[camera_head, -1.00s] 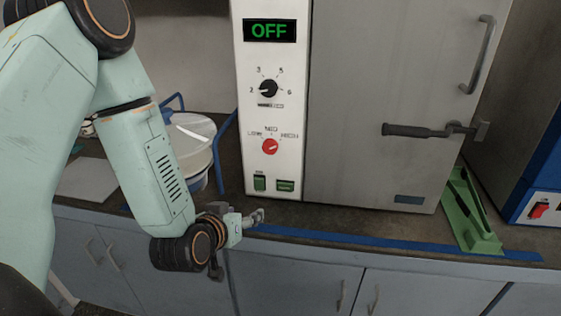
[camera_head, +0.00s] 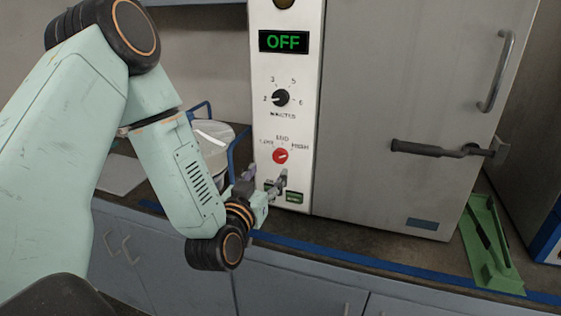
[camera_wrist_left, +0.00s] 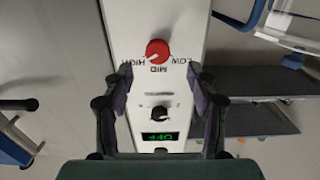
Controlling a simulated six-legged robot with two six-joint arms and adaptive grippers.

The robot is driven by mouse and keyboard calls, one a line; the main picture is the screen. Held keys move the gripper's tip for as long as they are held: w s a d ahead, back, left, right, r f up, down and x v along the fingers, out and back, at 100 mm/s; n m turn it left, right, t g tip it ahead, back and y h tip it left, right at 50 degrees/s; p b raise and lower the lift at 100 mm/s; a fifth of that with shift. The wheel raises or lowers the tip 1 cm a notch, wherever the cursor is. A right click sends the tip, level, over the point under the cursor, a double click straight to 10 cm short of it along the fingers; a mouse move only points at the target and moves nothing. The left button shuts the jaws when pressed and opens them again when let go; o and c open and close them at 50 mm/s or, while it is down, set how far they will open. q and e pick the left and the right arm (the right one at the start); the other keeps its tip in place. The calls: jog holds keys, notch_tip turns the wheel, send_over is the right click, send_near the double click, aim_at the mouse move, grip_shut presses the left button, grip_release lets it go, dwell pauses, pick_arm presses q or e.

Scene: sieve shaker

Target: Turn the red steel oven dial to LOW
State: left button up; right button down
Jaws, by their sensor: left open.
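The red dial (camera_head: 280,156) is on the oven's white control panel, with LOW at its left, MID above and HIGH at its right. Its pale mark points toward HIGH. In the left wrist view the dial (camera_wrist_left: 158,51) appears upside down, between and beyond the fingertips. My left gripper (camera_head: 265,179) is open and empty, in front of the panel's lower part, just below the dial in the head view. Its two fingers (camera_wrist_left: 160,76) are spread apart in the wrist view, and I see no contact with the dial. My right gripper is not in view.
A black MINUTES dial (camera_head: 281,98) and a green OFF display (camera_head: 284,42) are above the red dial. Green switches (camera_head: 294,196) are below it. The oven door handle (camera_head: 430,149) is to the right.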

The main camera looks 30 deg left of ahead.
aim_at(279, 158)
pick_arm(q)
jog(key=x, duration=0.6)
jog(key=shift+w+b, duration=0.3)
jog(key=shift+w, duration=0.15)
jog(key=shift+w+a, duration=0.1)
jog(key=shift+w, duration=0.05)
jog(key=shift+d+r, duration=0.1)
jog(key=shift+d, duration=0.25)
jog(key=shift+c, duration=0.3)
jog(key=shift+a, duration=0.3)
jog(key=c, duration=0.4)
jog(key=shift+d, duration=0.2)
jog(key=c, duration=0.7)
